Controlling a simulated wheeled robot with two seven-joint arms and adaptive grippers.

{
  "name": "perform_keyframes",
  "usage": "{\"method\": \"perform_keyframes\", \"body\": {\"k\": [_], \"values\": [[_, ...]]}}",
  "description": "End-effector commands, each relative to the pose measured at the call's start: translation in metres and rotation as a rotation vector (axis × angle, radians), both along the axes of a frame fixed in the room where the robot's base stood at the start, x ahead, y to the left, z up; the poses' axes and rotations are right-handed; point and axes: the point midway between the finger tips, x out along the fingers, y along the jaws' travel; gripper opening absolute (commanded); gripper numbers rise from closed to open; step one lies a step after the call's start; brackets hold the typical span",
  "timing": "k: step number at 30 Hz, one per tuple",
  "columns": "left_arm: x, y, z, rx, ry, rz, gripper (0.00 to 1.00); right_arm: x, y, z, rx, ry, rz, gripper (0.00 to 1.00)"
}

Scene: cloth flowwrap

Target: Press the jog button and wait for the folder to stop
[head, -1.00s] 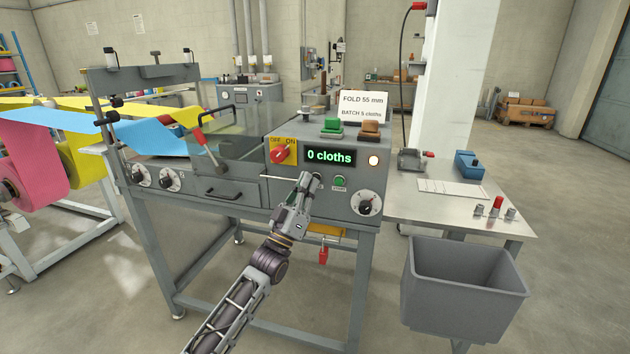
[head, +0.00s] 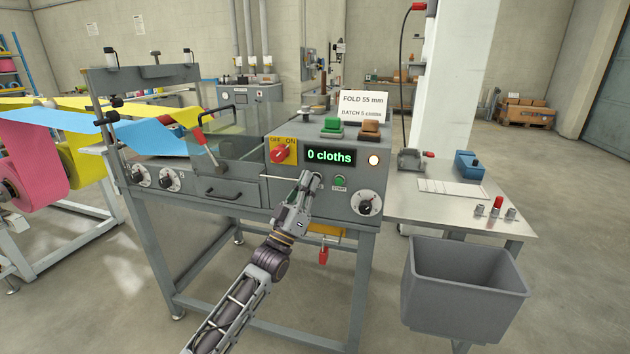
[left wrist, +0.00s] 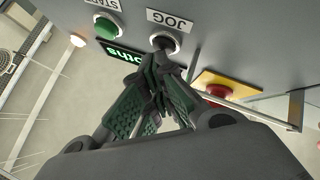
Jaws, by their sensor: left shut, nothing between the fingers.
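The folder (head: 235,200) is a grey machine on a frame. Its display (head: 330,156) reads "0 cloths". The jog button (left wrist: 165,43) is a dark button in a pale ring under the label JOG in the left wrist view. My left gripper (left wrist: 160,58) is shut and empty, its fingertips at the button's edge; I cannot tell whether they press it. In the head view my left gripper (head: 309,178) hides the jog button. The green start button (head: 339,181) is just to its right. My right gripper is not in view.
A red switch (head: 280,153) on a yellow plate is up and left of the gripper. A dial (head: 367,204) is at lower right. A grey bin (head: 465,290) stands below the side table (head: 420,208). Blue and yellow cloth webs (head: 150,133) feed in from the left.

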Motion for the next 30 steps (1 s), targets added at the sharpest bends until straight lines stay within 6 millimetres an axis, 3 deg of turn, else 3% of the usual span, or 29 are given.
{"method": "perform_keyframes", "body": {"k": [20, 30], "values": [[0.0025, -0.0008, -0.0002, 0.0, 0.001, 0.0, 0.0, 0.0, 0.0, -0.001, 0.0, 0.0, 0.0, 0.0], [-0.0065, 0.0025, 0.0004, 0.0, 0.001, 0.0, 0.0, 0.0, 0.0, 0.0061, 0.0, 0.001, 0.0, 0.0]]}}
